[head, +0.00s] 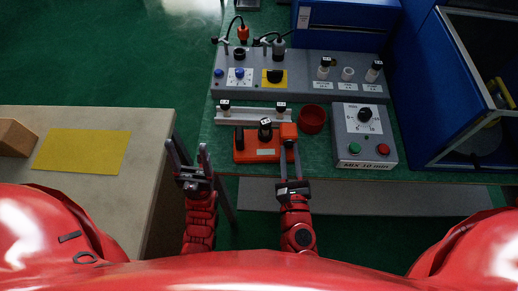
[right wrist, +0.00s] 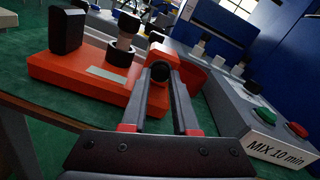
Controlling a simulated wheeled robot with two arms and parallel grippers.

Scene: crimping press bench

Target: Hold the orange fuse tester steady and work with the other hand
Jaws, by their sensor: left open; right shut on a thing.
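The orange fuse tester (head: 257,156) sits near the front edge of the green bench, with a black post and a black-collared, light-topped part on it. It also shows in the right wrist view (right wrist: 85,82). My right gripper (head: 288,149) is shut on the tester's right end; in the right wrist view its fingers (right wrist: 167,65) flank a black round-ended part there. The exact grip contact is partly hidden. My left gripper (head: 188,152) is open and empty, left of the tester and apart from it, over the gap between the tables.
A light rail (head: 250,116) with black-topped pieces stands behind the tester. A red bowl (head: 312,118) and the grey MIX box (head: 364,137) are to its right. A grey control panel (head: 305,90) lies behind. A side table (head: 100,118) with a yellow mat (head: 82,150) is left.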

